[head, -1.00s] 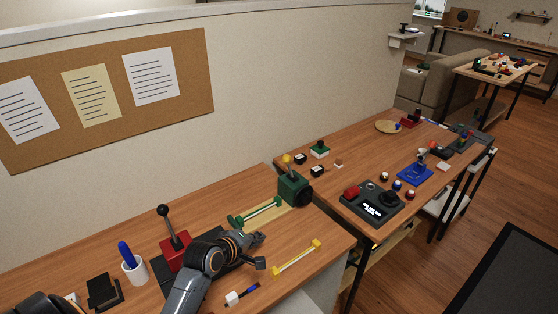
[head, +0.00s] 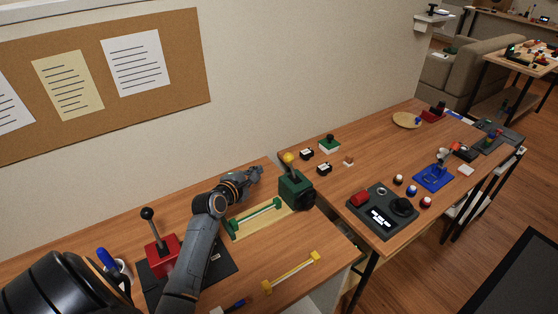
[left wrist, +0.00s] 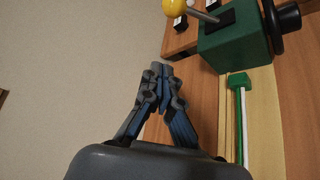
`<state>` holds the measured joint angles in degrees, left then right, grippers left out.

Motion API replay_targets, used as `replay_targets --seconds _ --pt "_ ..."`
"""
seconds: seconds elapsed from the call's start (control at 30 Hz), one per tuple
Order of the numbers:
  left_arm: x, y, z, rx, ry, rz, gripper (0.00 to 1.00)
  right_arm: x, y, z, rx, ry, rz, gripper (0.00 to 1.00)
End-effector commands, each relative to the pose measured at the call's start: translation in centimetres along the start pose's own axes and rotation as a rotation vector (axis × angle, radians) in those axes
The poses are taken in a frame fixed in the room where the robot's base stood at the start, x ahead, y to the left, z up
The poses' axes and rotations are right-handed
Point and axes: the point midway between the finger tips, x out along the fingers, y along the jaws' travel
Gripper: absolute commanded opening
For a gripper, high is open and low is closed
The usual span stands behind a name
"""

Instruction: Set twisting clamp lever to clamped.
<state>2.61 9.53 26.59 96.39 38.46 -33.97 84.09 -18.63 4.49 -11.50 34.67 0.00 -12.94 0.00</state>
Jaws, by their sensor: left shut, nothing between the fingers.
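A green block (head: 295,190) stands at the far right end of the near desk. A thin lever with a yellow ball (head: 288,158) rises from its top, and a black round knob (head: 302,200) sits on its side. The block also shows at the top right of the left wrist view (left wrist: 235,48), with the lever (left wrist: 205,17) leaning left. I cannot tell from its shape alone whether this is the twisting clamp lever. My left gripper (head: 257,173) is shut and empty, just left of the block and apart from it; its fingertips (left wrist: 161,70) meet in the left wrist view. My right gripper is not in view.
A green-ended bar (head: 254,216) lies on a pale board beside the block. A red lever base (head: 161,256) and a yellow handle (head: 291,272) are on the near desk. The wall rises close behind. The far desk holds a dark control panel (head: 382,212) and a blue device (head: 433,178).

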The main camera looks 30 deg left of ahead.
Motion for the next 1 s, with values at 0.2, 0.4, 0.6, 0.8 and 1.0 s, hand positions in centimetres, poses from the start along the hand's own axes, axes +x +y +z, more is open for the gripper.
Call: replay_targets --seconds 0.2,0.4,0.6,0.8,1.0 --pt "2.7 0.2 0.1 0.000 -0.001 0.001 0.00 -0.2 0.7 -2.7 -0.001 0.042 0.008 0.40" --pt "6.3 0.1 0.0 0.002 -0.001 0.000 0.00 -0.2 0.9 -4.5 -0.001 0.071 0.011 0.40" --pt "9.6 0.1 0.0 0.002 0.000 0.000 0.00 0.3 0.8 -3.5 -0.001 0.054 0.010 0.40" --pt "8.8 0.4 2.7 0.001 -0.001 0.000 0.00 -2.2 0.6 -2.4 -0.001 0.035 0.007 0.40" --pt "8.4 0.1 3.7 0.001 0.001 0.000 0.00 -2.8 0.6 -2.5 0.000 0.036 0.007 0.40"
